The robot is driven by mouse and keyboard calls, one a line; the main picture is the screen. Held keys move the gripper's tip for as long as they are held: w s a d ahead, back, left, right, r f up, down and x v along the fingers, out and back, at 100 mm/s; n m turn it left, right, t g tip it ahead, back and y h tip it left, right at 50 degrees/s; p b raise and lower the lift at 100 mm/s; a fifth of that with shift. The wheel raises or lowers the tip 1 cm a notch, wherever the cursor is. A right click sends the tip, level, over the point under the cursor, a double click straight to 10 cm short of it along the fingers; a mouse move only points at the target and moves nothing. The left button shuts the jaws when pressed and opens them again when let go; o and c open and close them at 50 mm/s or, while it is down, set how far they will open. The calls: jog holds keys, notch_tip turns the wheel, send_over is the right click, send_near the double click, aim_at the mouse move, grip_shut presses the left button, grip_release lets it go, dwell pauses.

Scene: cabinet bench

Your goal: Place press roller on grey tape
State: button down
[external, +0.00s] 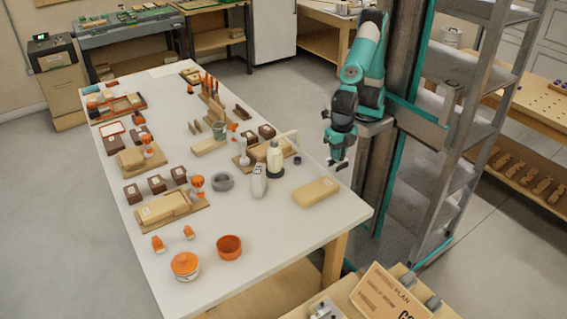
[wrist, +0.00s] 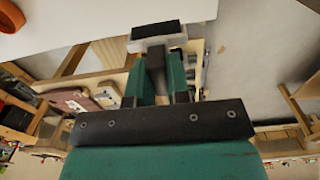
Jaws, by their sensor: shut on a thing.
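My gripper (external: 338,160) hangs over the right edge of the white table, tilted downward. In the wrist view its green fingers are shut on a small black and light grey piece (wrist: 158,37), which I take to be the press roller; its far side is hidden. In the external view the held piece is too small to make out clearly. The grey tape (external: 222,181) is a dark grey ring lying flat on the table, left of the gripper and well apart from it. The tape is not clear in the wrist view.
A white bottle (external: 259,181) and a cream pump bottle (external: 274,158) stand between the tape and my gripper. A tan block (external: 316,192) lies near the right edge. An orange bowl (external: 229,247) and an orange-lidded jar (external: 185,266) stand in front. A metal shelf rises at right.

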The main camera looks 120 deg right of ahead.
jog(key=w+d+r+m, duration=0.25)
jog(key=w+d, duration=0.55)
jog(key=w, duration=0.4)
jog(key=m+p, duration=0.3)
jog(key=m, duration=0.4)
send_over(229, 176)
jog(key=shift+n, duration=0.25)
jog(key=shift+f, duration=9.9)
